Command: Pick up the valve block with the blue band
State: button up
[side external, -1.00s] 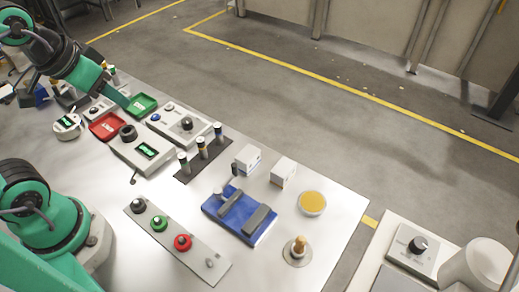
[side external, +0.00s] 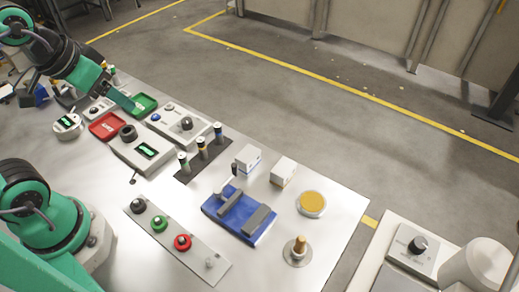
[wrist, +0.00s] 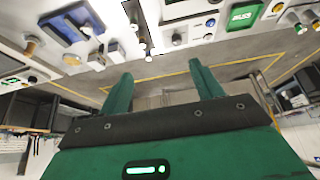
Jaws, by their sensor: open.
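Two small white valve blocks stand on the table behind the blue vise in the side view. The left block (side external: 247,158) has a thin blue band near its bottom. The right block (side external: 284,172) has a yellowish band. In the wrist view the blue-band block (wrist: 115,51) appears small at upper left, its band not readable, with the other block (wrist: 96,59) beside it. My gripper (side external: 127,102) is above the trays at the table's far left, well away from both blocks. In the wrist view my gripper (wrist: 160,72) has its green fingers apart with nothing between them.
The blue vise (side external: 228,222) with its upright handle stands in front of the blocks. A rack of dark cylinders (side external: 202,149) is to their left. A yellow-topped disc (side external: 312,204) is to the right. A button panel (side external: 180,242) lies in front.

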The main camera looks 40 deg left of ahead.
jog(key=shift+w, duration=0.1)
jog(key=m+g, duration=0.5)
jog(key=m, duration=1.2)
send_over(248, 153)
jog(key=f, duration=1.4)
jog(key=shift+a+f, duration=0.25)
jog(key=shift+f, duration=0.05)
jog(key=shift+d+f+m+g, duration=0.3)
jog(key=shift+f+m, duration=0.1)
jog(key=shift+m, duration=0.1)
jog(key=shift+f, duration=1.35)
